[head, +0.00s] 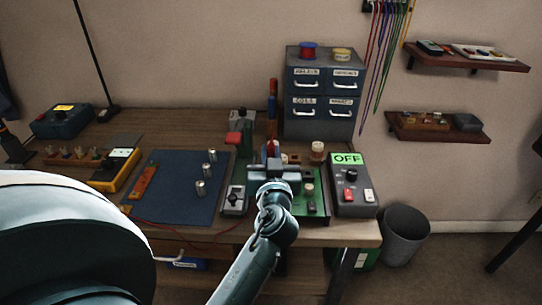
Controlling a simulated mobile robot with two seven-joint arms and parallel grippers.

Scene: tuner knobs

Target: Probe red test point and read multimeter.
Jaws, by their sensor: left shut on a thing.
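My left gripper (270,165) is over the green circuit board (310,207) at the right of the bench. It is shut on what looks like the red probe (271,147), of which only a small red part shows; the gripper hides the rest. A thin red lead runs along the bench front toward my arm. The yellow multimeter (117,170) lies left of the blue mat; its display is too small to read. The red test point cannot be made out, and whether the probe touches the board is hidden. My right gripper is not in view.
A grey control box (353,187) with a green "OFF" display stands right of the board. The blue mat (180,190) holds several small metal cylinders. A drawer cabinet (319,90) stands behind. A bin (403,236) is on the floor at right.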

